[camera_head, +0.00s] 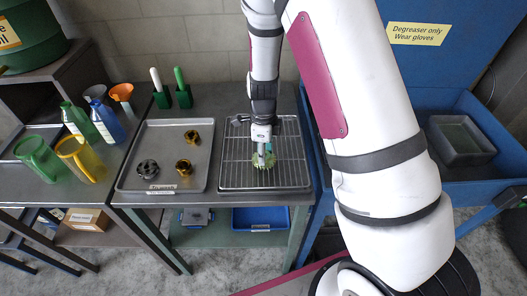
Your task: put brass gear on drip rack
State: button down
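The drip rack (235,174) is a wire grid in a shallow metal tray on the middle bench. My gripper (263,160) points down over the middle of the rack. A small pale yellow-green round thing (257,162) is at its fingertips, low over or touching the wires. It is too small to tell whether this is a brass gear, or whether the fingers grip it. Two brass-coloured parts, one farther back (192,137) and one nearer (184,166), lie on the grey tray (172,130) left of the rack. A dark grey gear (148,168) lies there too.
Green and yellow jugs (83,158) and several bottles stand at the left. Two brushes in green holders (183,95) stand behind the grey tray. A blue wash basin with a grey tub (460,140) is at the right. The rack's front and right parts are clear.

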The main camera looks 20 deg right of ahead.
jog(key=shift+f, duration=0.15)
jog(key=c, duration=1.2)
grip_release()
jog(key=shift+o, duration=0.2)
notch_tip(320, 180, up, 12)
notch_tip(320, 180, up, 8)
jog(key=n+t, duration=0.1)
jog(key=n, duration=0.4)
send_over(266, 167)
jog(key=s+r+n+t, duration=0.2)
jog(key=s+r+n, duration=0.4)
jog(key=s+n, duration=0.3)
jog(key=s+r+n+t, duration=0.2)
jog(key=s+r+n, duration=0.5)
jog(key=s+n, duration=0.2)
jog(key=shift+s+d+n+t+b, duration=0.2)
jog(key=shift+d+n+t+b, duration=0.1)
jog(key=shift+d+n+b, duration=0.1)
